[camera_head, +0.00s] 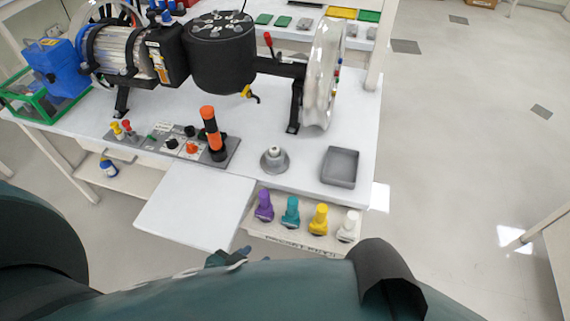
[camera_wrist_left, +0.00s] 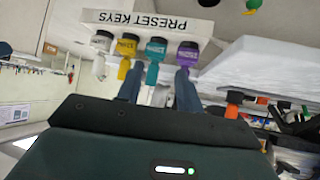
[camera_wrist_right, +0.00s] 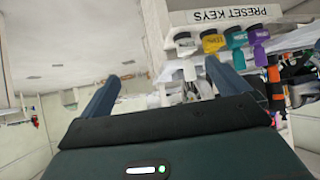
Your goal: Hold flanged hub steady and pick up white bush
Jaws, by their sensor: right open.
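The flanged hub (camera_head: 275,160) is a grey round flange with a raised middle, standing on the white bench top. The white bush (camera_head: 348,226) is at the right end of a row on the front ledge; it also shows in the left wrist view (camera_wrist_left: 100,65) and right wrist view (camera_wrist_right: 188,66). My left gripper (camera_head: 232,256) is low in front of the ledge, left of the row; its fingers (camera_wrist_left: 160,88) are apart and empty. My right gripper (camera_wrist_right: 168,88) is open and empty, facing the ledge. Its fingers are not clear in the head view.
Purple (camera_head: 264,205), teal (camera_head: 290,212) and yellow (camera_head: 319,219) bushes stand left of the white one on the ledge marked PRESET KEYS. A grey tray (camera_head: 340,167) lies right of the hub. An orange-black tool (camera_head: 212,134) stands left. A white panel (camera_head: 195,205) juts forward.

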